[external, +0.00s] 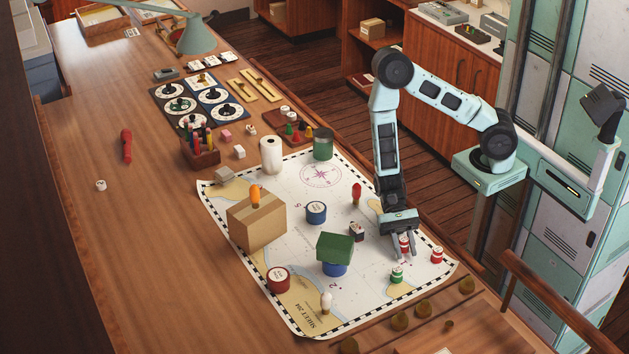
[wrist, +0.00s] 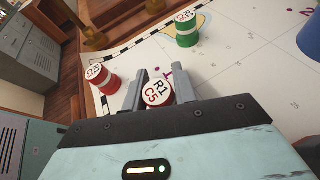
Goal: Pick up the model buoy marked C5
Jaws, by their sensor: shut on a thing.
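The model buoy marked C5 (wrist: 157,93) is between the fingers of my gripper (wrist: 158,82) in the wrist view, its round white top reading R1 and C5. My gripper is shut on it. In the external view my gripper (external: 401,251) points down over the right part of the chart, with the red and white buoy (external: 405,244) between its fingers. I cannot tell whether the buoy's base touches the chart.
A similar red and white buoy (external: 437,255) stands to the right, and a green one (external: 397,274) stands just in front. A small dark block (external: 357,232), a green block on a blue drum (external: 335,247) and a cardboard box (external: 257,222) are to the left.

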